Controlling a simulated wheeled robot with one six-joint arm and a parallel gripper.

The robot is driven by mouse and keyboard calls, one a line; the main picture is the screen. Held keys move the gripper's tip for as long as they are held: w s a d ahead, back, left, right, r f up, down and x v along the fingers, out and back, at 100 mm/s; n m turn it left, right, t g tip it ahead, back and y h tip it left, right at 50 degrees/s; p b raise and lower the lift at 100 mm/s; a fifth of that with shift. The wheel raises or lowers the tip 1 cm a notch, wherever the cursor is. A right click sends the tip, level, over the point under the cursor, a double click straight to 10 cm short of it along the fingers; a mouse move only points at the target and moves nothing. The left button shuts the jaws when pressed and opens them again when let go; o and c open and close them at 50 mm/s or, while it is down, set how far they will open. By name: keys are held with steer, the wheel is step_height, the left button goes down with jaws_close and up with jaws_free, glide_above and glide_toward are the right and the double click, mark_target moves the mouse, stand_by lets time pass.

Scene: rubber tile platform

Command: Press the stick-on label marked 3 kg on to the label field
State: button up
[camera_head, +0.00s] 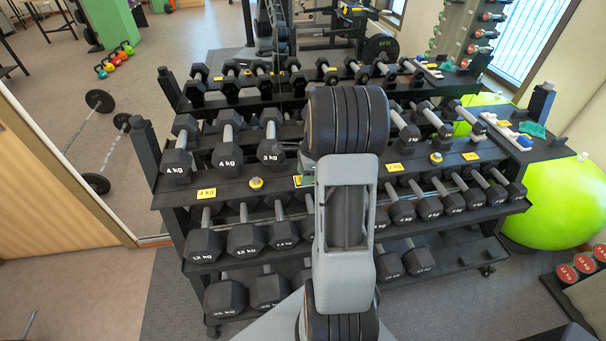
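A dumbbell rack shelf (232,188) runs across the middle, with yellow labels on its front edge. The left label (206,193) reads 4 kg. A partly covered yellow piece (299,181) shows just left of my arm, below the dumbbell marked 3 kg (271,152); I cannot tell whether it is the 3 kg label or on the shelf. Two more yellow labels, one right of my arm (394,167) and one farther right (471,156), are too small to read surely. No empty label field can be made out. My arm hides the middle of the shelf, and my gripper is hidden behind it.
Dumbbells crowd the shelves above and below. A white tray with small items (505,131) lies at the right end. A green ball (555,205) sits beside the rack.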

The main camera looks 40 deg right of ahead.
steer(key=o, duration=0.4)
steer(key=shift+s+f, duration=0.3)
steer(key=shift+f, duration=0.1)
steer(key=shift+r, duration=0.15)
step_height(320, 180, up, 8)
steer(key=d+p, duration=0.1)
steer(key=p, duration=0.6)
steer(key=shift+d+r, duration=0.2)
